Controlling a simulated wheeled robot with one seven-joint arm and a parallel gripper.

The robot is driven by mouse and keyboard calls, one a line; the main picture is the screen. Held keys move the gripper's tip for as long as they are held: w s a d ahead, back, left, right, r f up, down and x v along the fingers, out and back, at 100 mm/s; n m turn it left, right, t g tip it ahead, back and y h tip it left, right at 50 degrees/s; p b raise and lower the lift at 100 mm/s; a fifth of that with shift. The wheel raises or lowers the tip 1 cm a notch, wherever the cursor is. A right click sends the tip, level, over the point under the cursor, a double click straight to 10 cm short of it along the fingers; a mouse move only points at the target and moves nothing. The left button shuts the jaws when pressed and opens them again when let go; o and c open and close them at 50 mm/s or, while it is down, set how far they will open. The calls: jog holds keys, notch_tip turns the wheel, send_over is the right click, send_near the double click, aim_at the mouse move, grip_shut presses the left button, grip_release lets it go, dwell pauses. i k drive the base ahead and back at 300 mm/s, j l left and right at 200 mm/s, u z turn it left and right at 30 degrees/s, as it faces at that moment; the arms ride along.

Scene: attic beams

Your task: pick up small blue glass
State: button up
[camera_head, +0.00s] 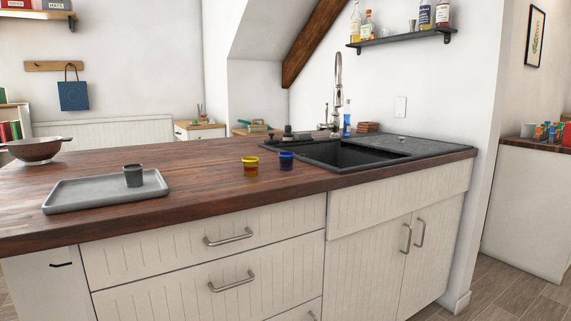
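A small blue glass (286,160) stands upright on the dark wooden countertop (205,170), close to the left edge of the black sink. A similar small glass in yellow and amber (251,166) stands just to its left, with a narrow gap between them. My gripper does not show in the head view. Nothing hides the blue glass.
A black sink (330,166) with a tall faucet (338,85) lies right of the glasses. A grey tray (75,201) holding a dark cup (133,175) is at the left, and a bowl (37,152) sits behind it. Drawers (205,240) front the counter.

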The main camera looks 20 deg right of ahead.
aim_at(287, 159)
jog(key=i+l, duration=0.15)
jog(key=l, duration=0.2)
jog(key=i+l, duration=0.15)
jog(key=l, duration=0.2)
jog(key=i+l, duration=0.1)
jog(key=l, duration=0.25)
jog(key=i+l, duration=0.15)
jog(key=l, duration=0.2)
jog(key=i+l, duration=0.15)
jog(key=l, duration=0.2)
jog(key=i+l, duration=0.15)
jog(key=l, duration=0.2)
jog(key=i, duration=0.6)
jog(key=j+u, duration=0.1)
jog(key=u, duration=0.4)
jog(key=j+u, duration=0.15)
jog(key=u, duration=0.3)
jog(key=k+j+z, duration=0.15)
jog(key=j, duration=0.25)
jog(key=k+j+z, duration=0.15)
jog(key=j, duration=0.3)
jog(key=k+j+z, duration=0.1)
jog(key=j, duration=0.3)
jog(key=k+j+z, duration=0.15)
jog(key=k+j, duration=0.1)
jog(key=j, duration=0.1)
